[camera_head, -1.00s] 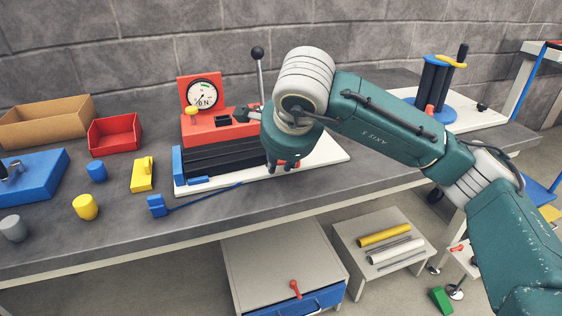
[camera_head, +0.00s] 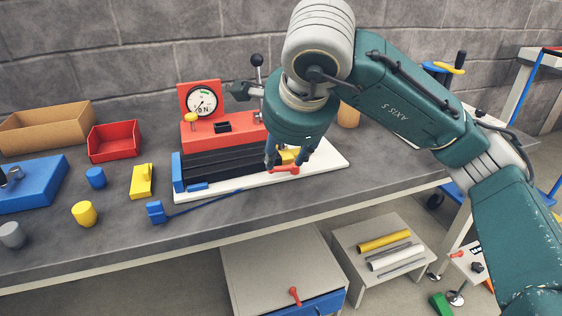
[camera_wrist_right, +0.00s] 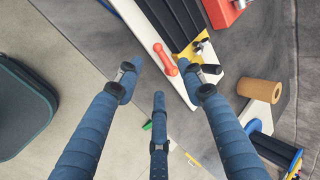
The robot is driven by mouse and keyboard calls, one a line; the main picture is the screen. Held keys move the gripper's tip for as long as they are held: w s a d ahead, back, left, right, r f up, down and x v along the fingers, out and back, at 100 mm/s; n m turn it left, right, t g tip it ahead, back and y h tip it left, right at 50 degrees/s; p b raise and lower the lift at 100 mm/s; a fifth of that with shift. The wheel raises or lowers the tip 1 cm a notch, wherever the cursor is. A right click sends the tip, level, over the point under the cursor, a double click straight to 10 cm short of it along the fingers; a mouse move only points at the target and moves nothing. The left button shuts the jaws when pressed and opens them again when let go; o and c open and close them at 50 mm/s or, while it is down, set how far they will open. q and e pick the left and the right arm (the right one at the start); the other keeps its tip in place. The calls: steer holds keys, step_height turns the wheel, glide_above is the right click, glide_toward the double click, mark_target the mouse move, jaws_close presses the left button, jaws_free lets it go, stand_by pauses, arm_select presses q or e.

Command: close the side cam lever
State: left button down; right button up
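The side cam lever is a small red handle (camera_head: 284,170) at the front right of the red and black fixture (camera_head: 228,160), beside a yellow block (camera_head: 289,154). The red handle (camera_wrist_right: 165,60) also shows in the right wrist view, lying over the white base plate (camera_wrist_right: 150,40). My right gripper (camera_head: 287,160) is just above and behind the handle, pointing down. In the right wrist view its blue fingers (camera_wrist_right: 162,76) are spread, with the handle showing in the gap between the tips. Nothing is gripped, and contact cannot be told. My left gripper is not in view.
A dial gauge (camera_head: 202,100) and an upright black-knobbed lever (camera_head: 258,72) stand at the back of the fixture. A red bin (camera_head: 114,141) and several small blocks are at the left. The bench front is mostly clear.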

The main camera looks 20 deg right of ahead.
steer(key=v, duration=0.3)
steer(key=shift+s+r, duration=0.25)
stand_by(0.5)
